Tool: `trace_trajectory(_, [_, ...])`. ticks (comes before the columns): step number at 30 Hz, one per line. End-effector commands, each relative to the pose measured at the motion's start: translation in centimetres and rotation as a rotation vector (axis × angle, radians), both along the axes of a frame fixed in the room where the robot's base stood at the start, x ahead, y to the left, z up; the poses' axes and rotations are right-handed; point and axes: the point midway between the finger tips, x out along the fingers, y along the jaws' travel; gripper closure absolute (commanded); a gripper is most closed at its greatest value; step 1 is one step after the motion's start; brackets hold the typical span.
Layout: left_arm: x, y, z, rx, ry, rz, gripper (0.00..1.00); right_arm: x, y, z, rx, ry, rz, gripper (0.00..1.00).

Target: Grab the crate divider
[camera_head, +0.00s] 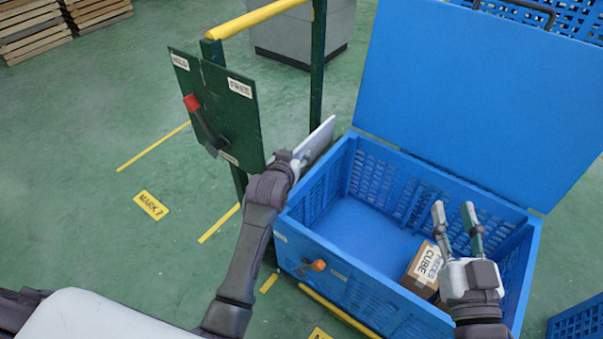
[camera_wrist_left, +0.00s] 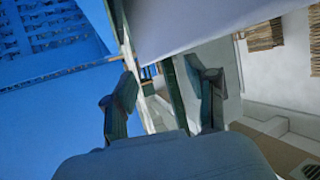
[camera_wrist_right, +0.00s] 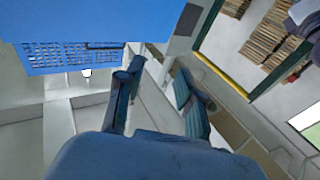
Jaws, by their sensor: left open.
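A thin pale grey panel (camera_head: 319,143), which looks like the crate divider, stands on edge at the back left corner of the blue crate (camera_head: 284,243). My left gripper (camera_head: 301,160) is beside it, and its fingers are partly hidden against it in the head view. In the left wrist view a pale panel (camera_wrist_left: 200,22) crosses the top, beyond the spread fingers of the left gripper (camera_wrist_left: 163,92). I cannot tell if they touch. My right gripper (camera_head: 456,215) is open and empty, pointing up over the crate's right part; its fingers also show apart in the right wrist view (camera_wrist_right: 155,85).
A cardboard box labelled CUBE (camera_head: 423,268) lies in the crate. A large blue panel (camera_head: 485,95) rises behind it like a raised lid. A green board (camera_head: 222,105) with a red-handled lever hangs on a green frame at left.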

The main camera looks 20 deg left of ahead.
Motion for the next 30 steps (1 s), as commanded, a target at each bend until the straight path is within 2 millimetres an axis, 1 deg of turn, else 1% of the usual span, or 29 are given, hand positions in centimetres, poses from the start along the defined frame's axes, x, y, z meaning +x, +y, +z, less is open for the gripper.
trace_trajectory(5, [0.5, 0.0, -0.3, 0.0, 0.001, 0.0, 0.43, -0.1, 0.1, 0.9, 0.016, -0.057, 0.003, 0.63])
trace_trajectory(8, [1.0, 0.1, -0.6, 0.0, 0.0, 0.0, 0.43, -0.4, 0.3, 2.2, 0.037, -0.14, 0.009, 0.63])
trace_trajectory(11, [1.8, 0.1, -0.9, 0.0, 0.0, 0.0, 0.43, -1.0, 0.4, 3.9, 0.068, -0.251, 0.015, 0.63])
trace_trajectory(18, [3.6, 0.2, -1.7, 0.001, 0.001, 0.0, 0.43, -3.4, 0.3, 7.8, 0.144, -0.515, 0.029, 0.63])
trace_trajectory(21, [4.3, 0.2, -2.0, 0.001, 0.002, 0.0, 0.43, -4.5, 0.2, 9.0, 0.169, -0.605, 0.034, 0.63])
trace_trajectory(25, [4.8, 0.3, -2.1, 0.001, 0.001, 0.0, 0.43, -5.5, 0.1, 9.9, 0.192, -0.677, 0.037, 0.63])
trace_trajectory(30, [4.9, 0.3, -2.1, 0.0, 0.002, 0.0, 0.43, -5.8, 0.0, 10.3, 0.198, -0.701, 0.038, 0.63])
